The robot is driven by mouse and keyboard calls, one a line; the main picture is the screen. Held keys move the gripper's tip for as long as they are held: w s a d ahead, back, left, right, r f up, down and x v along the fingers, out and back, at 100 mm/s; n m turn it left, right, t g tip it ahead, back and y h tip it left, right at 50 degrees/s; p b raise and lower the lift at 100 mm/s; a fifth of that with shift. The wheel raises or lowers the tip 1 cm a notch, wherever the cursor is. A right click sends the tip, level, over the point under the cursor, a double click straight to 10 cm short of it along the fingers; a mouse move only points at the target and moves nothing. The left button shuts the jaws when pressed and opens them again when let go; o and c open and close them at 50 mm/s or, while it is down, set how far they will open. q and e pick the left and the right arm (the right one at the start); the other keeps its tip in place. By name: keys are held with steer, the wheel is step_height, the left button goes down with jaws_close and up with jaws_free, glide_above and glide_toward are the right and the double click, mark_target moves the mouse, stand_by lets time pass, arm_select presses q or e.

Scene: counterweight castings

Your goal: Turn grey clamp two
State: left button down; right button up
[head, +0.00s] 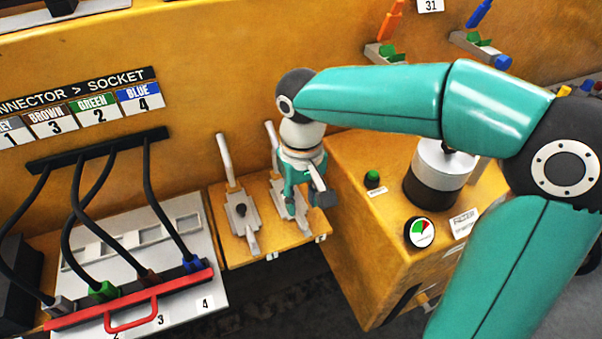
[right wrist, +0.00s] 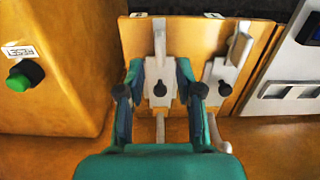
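Two grey toggle clamps stand side by side on a yellow shelf (head: 232,252). The left clamp (head: 240,212) has a long lever and a black knob, with nothing touching it. The right clamp (head: 277,188) is partly hidden by my right gripper (head: 306,200), which points down over it. In the right wrist view my right gripper (right wrist: 161,91) is open, its fingers on both sides of this clamp's body (right wrist: 160,76) and black knob. I cannot tell whether they touch it. The other clamp (right wrist: 219,75) is right of the fingers there. My left gripper is not in view.
A yellow box with a green button (head: 372,178), a gauge (head: 420,232) and a dark-and-white cylinder (head: 437,178) stands close right of the clamps. A connector panel (head: 180,228) with black cables and a red handle bar (head: 132,316) lies left.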

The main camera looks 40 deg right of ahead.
mark_target(301, 214)
step_height(301, 214, up, 8)
steer(key=shift+f, duration=0.1)
stand_by(0.6)
